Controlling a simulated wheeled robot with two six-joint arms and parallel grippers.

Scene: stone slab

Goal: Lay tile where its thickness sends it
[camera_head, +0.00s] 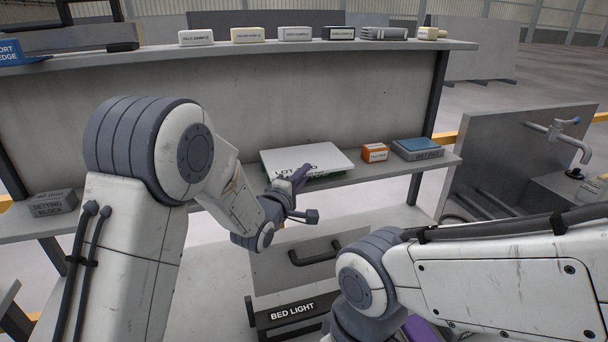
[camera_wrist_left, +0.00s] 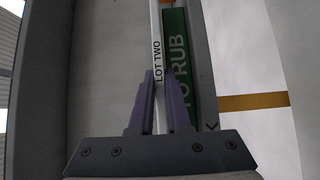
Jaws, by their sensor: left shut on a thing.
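The white tile (camera_head: 315,156) lies flat at the middle of the lower shelf, its LOT lettering partly covered by my gripper. My left gripper (camera_head: 300,173) is shut on its near edge. In the left wrist view the purple fingers (camera_wrist_left: 160,80) sit either side of the thin tile edge (camera_wrist_left: 156,45), marked LOT TWO. A green strip (camera_wrist_left: 177,50) lettered "TO RUB" runs right beside the tile. A drawer-like unit with a BED LIGHT label (camera_head: 292,310) stands below. A purple part of my right gripper shows at the bottom (camera_head: 418,329); its fingertips are hidden.
An orange box (camera_head: 374,152) and a blue-topped grey box (camera_head: 418,149) stand right of the tile. A setting block (camera_head: 53,202) is at the shelf's left end. Several samples line the upper shelf (camera_head: 150,58). A sink with a tap (camera_head: 560,135) is at right.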

